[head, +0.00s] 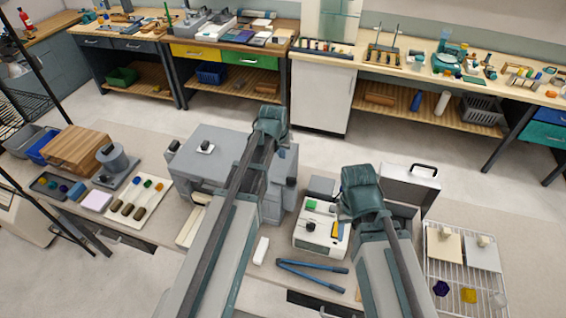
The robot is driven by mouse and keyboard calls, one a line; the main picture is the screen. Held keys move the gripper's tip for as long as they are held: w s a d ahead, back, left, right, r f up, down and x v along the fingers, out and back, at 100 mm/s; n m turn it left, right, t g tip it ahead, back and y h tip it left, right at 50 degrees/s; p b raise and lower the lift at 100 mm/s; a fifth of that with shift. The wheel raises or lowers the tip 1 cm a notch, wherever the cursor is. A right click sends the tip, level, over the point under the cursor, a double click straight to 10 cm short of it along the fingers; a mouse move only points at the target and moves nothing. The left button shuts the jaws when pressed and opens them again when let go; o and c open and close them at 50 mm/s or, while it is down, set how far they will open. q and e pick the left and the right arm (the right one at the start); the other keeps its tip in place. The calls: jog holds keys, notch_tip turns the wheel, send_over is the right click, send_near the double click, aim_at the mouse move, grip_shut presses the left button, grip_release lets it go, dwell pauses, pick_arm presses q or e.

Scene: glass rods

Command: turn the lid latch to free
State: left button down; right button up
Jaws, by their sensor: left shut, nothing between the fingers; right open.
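A large grey box (215,168) with a flat lid stands in the middle of the table. A small pale plate with a dark knob (205,147) sits on its top; I cannot tell if this is the lid latch. A dark fitting (291,181) shows at the box's right side. My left arm reaches over the box and hides part of its lid and front. My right arm reaches up between a small white device (322,238) and an open grey case (409,178). The fingers of both grippers are hidden behind my arms.
Blue-handled pliers (310,270) lie at the front. A wire rack (462,272) stands at the right. Benches line the back across open floor.

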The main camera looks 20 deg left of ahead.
aim_at(278, 181)
pick_arm(q)
jog(key=b+x, duration=0.9)
jog(key=x, duration=0.1)
jog(key=shift+f+b, duration=0.25)
jog(key=shift+b, duration=0.1)
jog(key=s, duration=0.4)
jog(key=shift+s+a+r+p, duration=0.1)
jog(key=shift+s+r+p, duration=0.05)
jog(key=shift+r+p, duration=0.2)
